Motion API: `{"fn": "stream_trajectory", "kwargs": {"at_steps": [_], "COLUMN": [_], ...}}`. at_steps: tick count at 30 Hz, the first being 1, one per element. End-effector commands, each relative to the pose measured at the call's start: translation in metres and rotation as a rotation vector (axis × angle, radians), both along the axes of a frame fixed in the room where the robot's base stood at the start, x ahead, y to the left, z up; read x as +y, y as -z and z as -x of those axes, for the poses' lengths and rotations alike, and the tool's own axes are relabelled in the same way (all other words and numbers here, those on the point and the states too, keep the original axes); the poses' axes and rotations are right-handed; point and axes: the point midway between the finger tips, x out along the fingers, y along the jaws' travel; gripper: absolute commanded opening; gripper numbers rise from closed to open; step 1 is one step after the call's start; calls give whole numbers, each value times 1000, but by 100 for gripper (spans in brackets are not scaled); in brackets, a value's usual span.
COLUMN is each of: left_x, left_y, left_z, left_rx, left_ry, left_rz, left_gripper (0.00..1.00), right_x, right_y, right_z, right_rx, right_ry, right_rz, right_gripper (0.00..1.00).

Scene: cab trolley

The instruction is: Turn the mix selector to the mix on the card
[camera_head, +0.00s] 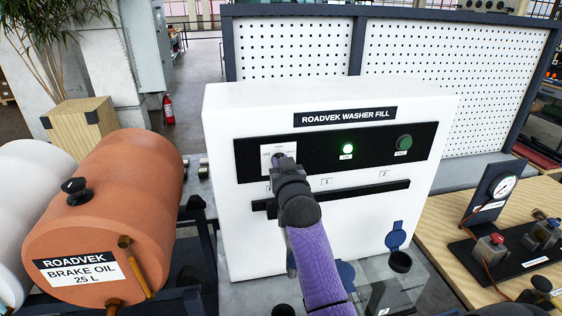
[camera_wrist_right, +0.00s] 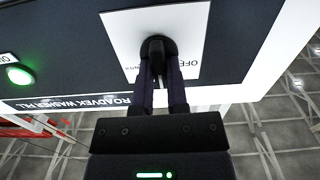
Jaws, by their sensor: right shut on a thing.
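The white washer fill machine (camera_head: 225,110) stands at the centre of the head view. The mix selector is a dark knob on a white plate (camera_head: 270,150) at the left of its black panel. In the right wrist view the selector knob (camera_wrist_right: 157,46) sits in front of its plate (camera_wrist_right: 187,20), where OFF is partly readable. My right gripper (camera_head: 284,162) is shut on the knob, with its fingers (camera_wrist_right: 160,72) on either side of it. The knob's pointing direction is hidden by my gripper. I cannot make out a mix card. My left gripper is out of view.
The panel has a lit green lamp (camera_head: 347,149) and an unlit green button (camera_head: 404,142). A dark slot bar (camera_head: 370,190) runs below. An orange brake oil drum (camera_head: 120,200) stands left; a wooden bench with a gauge (camera_head: 503,187) stands right.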

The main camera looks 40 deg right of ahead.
Motion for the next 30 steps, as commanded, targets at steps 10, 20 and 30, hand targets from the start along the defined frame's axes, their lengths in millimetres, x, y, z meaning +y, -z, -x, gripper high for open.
{"fn": "stream_trajectory", "kwargs": {"at_steps": [10,20,30], "left_x": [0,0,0], "left_y": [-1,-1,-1], "left_z": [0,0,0], "left_rx": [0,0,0], "left_ry": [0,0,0], "left_rz": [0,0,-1], "left_gripper": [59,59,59], "right_x": [0,0,0], "right_y": [0,0,0], "right_z": [0,0,1], "right_rx": [-12,-12,-11], "right_ry": [0,0,0], "right_rz": [-22,-21,-20], "right_gripper": [0,41,53]}}
